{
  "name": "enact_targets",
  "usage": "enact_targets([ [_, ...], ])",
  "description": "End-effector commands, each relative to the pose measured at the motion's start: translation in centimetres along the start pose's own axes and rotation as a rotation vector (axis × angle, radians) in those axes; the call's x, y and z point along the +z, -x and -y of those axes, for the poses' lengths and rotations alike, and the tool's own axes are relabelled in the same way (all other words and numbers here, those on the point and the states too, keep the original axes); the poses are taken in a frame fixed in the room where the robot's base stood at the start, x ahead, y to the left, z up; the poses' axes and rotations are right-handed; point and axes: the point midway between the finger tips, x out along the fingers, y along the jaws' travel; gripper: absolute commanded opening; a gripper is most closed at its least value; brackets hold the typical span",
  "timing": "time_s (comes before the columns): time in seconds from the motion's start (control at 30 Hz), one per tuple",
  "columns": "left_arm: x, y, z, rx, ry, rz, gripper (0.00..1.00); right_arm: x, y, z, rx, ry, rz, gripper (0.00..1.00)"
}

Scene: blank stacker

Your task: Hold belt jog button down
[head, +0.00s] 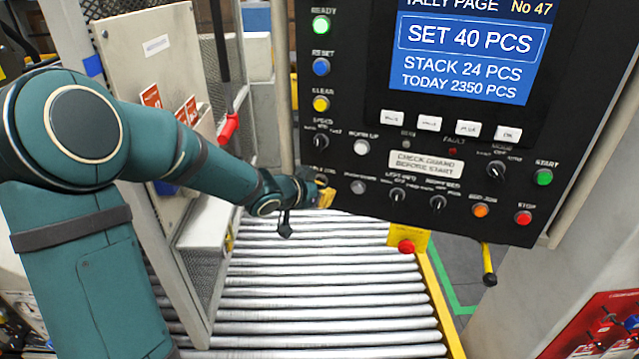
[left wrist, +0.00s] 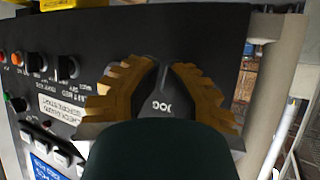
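My left gripper (head: 325,194) is at the lower left of the black control panel (head: 460,165), with its yellow fingertips at or just in front of the panel face. In the left wrist view its two ridged fingers (left wrist: 165,66) come close together at the tips, with a narrow gap and nothing visible held. An upside-down JOG label (left wrist: 162,106) shows between the fingers. The jog button itself is hidden behind the fingertips, so I cannot tell whether it is touched or pressed. My right gripper is in neither view.
A grey button (head: 358,187) and selector knobs (head: 397,195) sit right of the gripper. A red stop button on a yellow box (head: 406,246) hangs below the panel. The roller conveyor (head: 310,290) lies below. A beige cabinet (head: 150,60) stands behind my left arm.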

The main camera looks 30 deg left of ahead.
Motion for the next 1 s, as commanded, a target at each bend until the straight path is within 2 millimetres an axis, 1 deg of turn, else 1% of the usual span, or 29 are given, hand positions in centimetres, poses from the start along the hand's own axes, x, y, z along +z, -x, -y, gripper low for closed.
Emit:
enact_targets([
  [0.37,0.0,0.1,0.0,0.0,0.0,0.0,0.0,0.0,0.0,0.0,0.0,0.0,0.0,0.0],
  [0.7,0.7,1.2,-0.7,0.0,0.0,-0.001,0.0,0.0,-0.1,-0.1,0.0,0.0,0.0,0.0],
  [1.0,0.7,1.3,-0.7,0.0,0.0,0.0,0.0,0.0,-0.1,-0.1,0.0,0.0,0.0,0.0],
])
